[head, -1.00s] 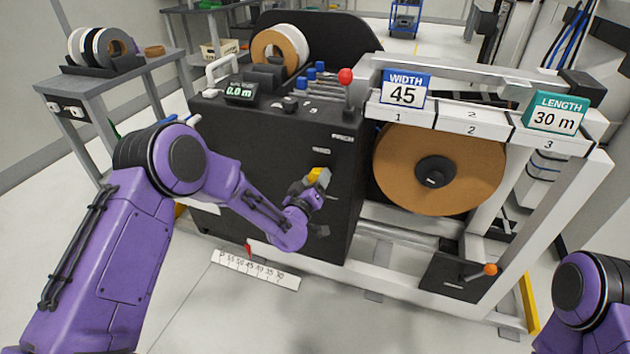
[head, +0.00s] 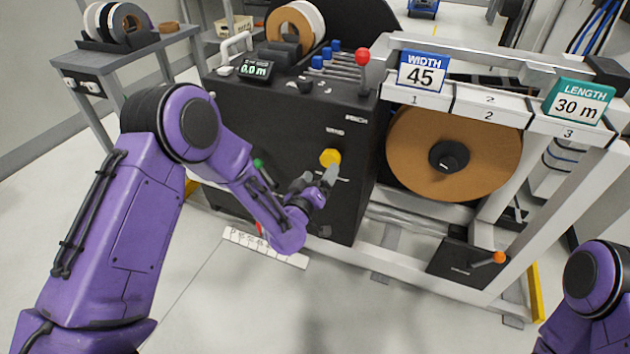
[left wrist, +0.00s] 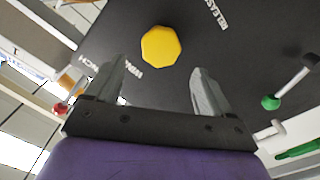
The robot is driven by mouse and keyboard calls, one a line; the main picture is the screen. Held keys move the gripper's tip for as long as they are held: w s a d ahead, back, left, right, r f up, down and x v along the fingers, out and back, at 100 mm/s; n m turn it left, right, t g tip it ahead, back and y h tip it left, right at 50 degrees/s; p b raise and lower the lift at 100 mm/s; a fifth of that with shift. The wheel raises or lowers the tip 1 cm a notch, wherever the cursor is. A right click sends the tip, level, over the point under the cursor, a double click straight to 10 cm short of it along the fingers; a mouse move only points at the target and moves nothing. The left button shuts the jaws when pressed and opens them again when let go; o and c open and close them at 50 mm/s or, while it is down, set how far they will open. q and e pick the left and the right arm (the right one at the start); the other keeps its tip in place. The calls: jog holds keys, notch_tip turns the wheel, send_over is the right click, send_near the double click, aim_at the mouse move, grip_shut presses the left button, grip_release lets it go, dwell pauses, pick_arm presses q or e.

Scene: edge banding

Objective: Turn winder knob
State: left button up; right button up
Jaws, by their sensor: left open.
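The yellow knob (head: 330,158) sits on the dark front panel of the machine. In the left wrist view the yellow octagonal knob (left wrist: 161,46) lies beyond the fingertips, roughly midway between them and slightly left. My left gripper (head: 326,180) is open and empty, just below the knob in the head view. Its two fingers (left wrist: 163,75) are spread apart, and the knob appears clear of both. My right gripper is out of view; only part of my right arm shows at the lower right.
A green-knobbed lever (left wrist: 272,102) stands out from the panel near the right finger. A red-knobbed lever (head: 363,58) rises from the machine top. A large brown roll (head: 410,150) and an orange-knobbed crank (head: 498,257) are to the right. Open floor lies in front.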

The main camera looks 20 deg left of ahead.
pick_arm(q)
jog(key=s, duration=0.4)
jog(key=shift+s, duration=0.1)
jog(key=s+a+f+g+y, duration=0.1)
jog(key=s+a+f+g, duration=0.1)
jog(key=s+f+g, duration=0.4)
jog(key=s+a+f+g+y, duration=0.1)
jog(key=s+a+f+g, duration=0.15)
jog(key=s+f, duration=0.65)
jog(key=s+a+f+g+y, duration=0.1)
jog(key=s+a+f+g, duration=0.15)
jog(key=s, duration=0.45)
jog(key=s+a+f+g, duration=0.1)
jog(key=s+f+g, duration=0.1)
jog(key=s+f, duration=0.35)
jog(key=s+a+f+g+y, duration=0.1)
jog(key=s+a+g, duration=0.1)
jog(key=s, duration=0.7)
notch_tip(320, 180, up, 16)
jog(key=p, duration=1.6)
jog(key=shift+w+r+p, duration=0.2)
jog(key=shift+w+p, duration=0.15)
jog(key=shift+w, duration=0.1)
